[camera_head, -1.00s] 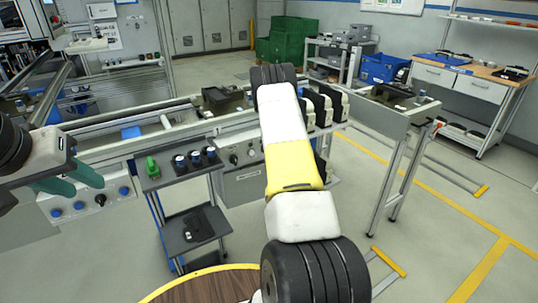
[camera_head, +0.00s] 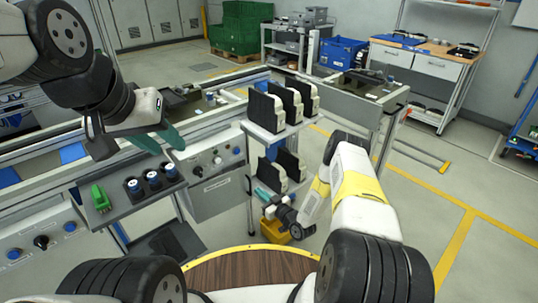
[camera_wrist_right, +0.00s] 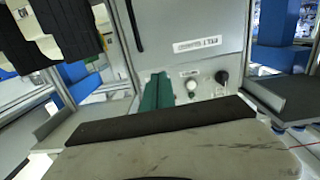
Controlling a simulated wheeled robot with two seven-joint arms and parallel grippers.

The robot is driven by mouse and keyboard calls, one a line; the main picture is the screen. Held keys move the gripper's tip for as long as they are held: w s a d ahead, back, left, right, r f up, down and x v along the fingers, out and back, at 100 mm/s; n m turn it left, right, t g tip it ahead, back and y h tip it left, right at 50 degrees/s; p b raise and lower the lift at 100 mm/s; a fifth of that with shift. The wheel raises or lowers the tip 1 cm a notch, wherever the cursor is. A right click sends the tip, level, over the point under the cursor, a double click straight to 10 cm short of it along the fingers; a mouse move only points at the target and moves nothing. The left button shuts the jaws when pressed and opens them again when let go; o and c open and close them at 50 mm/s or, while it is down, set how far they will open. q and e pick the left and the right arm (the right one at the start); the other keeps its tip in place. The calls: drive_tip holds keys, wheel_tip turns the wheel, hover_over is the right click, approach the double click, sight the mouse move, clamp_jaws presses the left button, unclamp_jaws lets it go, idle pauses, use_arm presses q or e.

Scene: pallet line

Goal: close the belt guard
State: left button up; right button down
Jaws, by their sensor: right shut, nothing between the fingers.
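I cannot clearly pick out the belt guard; my left arm covers part of the conveyor (camera_head: 35,160) at the left of the head view. My left gripper (camera_head: 172,138) is in front of the conveyor, its green fingers apart and nothing seen between them. My right gripper (camera_head: 262,193) is low beside the black-and-white parts rack, partly hidden by its wrist. In the right wrist view its green fingers (camera_wrist_right: 157,92) are together and empty. Behind them is a grey control panel (camera_wrist_right: 205,75) with a black knob and a white button.
A rack shelf (camera_head: 272,134) with several black-and-white parts stands right of the control box (camera_head: 212,168). A side tray (camera_head: 128,199) holds a green part (camera_head: 101,198) and several dark cylinders. A round wooden top (camera_head: 250,268) is in front of me. Floor is free at the right.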

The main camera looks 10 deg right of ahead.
drive_tip(key=d+m+t+h, duration=0.1)
drive_tip(key=d, duration=0.1)
approach(245, 168)
drive_tip(key=shift+m, duration=0.3)
drive_tip(key=x, duration=0.7)
drive_tip(key=shift+s+a, duration=0.1)
